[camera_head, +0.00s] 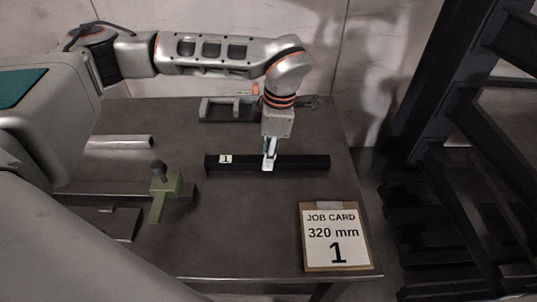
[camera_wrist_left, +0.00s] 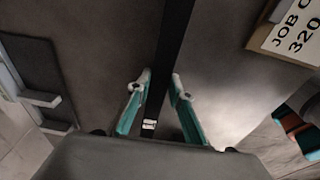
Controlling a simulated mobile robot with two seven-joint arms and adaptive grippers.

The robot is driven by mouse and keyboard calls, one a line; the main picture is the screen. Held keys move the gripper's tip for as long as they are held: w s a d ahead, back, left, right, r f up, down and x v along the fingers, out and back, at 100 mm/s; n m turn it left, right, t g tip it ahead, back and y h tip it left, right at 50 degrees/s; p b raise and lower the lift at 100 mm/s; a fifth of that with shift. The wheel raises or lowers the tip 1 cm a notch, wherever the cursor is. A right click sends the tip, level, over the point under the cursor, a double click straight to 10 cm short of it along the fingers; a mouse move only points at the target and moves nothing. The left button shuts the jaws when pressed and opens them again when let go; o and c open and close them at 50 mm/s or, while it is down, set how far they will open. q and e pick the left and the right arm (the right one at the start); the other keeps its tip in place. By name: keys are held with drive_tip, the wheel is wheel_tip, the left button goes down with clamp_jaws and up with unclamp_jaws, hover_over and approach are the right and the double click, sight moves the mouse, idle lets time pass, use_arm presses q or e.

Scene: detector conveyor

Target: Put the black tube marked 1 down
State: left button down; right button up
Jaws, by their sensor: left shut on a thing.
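The black tube marked 1 (camera_head: 303,162) lies level across the middle of the table (camera_head: 240,225), with a white label reading 1 near its left end. My left gripper (camera_head: 269,161) comes down from above and is shut on the tube near its middle. In the left wrist view the black tube (camera_wrist_left: 174,42) runs between the two fingers of the left gripper (camera_wrist_left: 161,88). I cannot tell whether the tube touches the table or hangs just above it. My right gripper is not in view.
A job card (camera_head: 336,237) reading 320 mm and 1 stands at the front right of the table. A grey bracket-like fixture (camera_head: 214,110) sits behind the tube. A green stop with a dark knob (camera_head: 164,187) and a silver tube (camera_head: 122,142) are to the left. Dark shelving (camera_head: 440,170) stands at right.

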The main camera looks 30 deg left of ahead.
use_arm(q)
drive_tip(key=shift+f, duration=0.1)
drive_tip(key=c, duration=1.8)
unclamp_jaws()
drive_tip(key=r, duration=0.4)
drive_tip(key=d+r, duration=0.1)
drive_tip(key=r, duration=0.3)
drive_tip(key=r+p, duration=0.1)
drive_tip(key=r, duration=0.3)
drive_tip(key=shift+w+d+r, duration=0.1)
drive_tip(key=shift+w+d, duration=0.05)
drive_tip(key=shift+w, duration=0.15)
